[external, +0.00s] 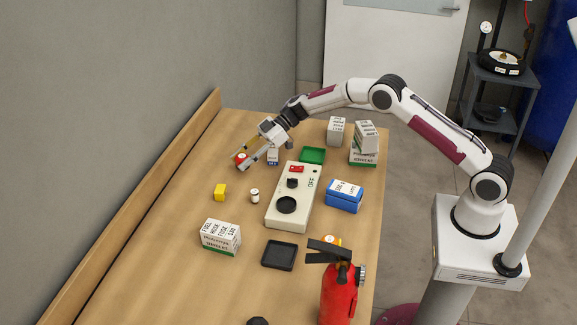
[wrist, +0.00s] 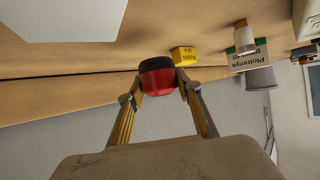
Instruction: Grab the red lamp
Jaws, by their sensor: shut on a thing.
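The red lamp (external: 241,158) is a small red, rounded piece at the far left part of the table, between the fingertips of my gripper (external: 240,161). In the wrist view the lamp (wrist: 157,78) shows a red body with a dark cap or base. My gripper (wrist: 160,88) is shut on its sides, one finger on each side. I cannot tell from these frames whether the lamp touches the table or hangs just above it.
A beige control box (external: 278,223) stands mid-table, with a green tray (external: 313,154) behind it. A yellow block (external: 220,192), a small white bottle (external: 254,196) and a fuse box (external: 221,238) stand nearer. A blue box (external: 344,197) and fire extinguisher (external: 338,297) are right.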

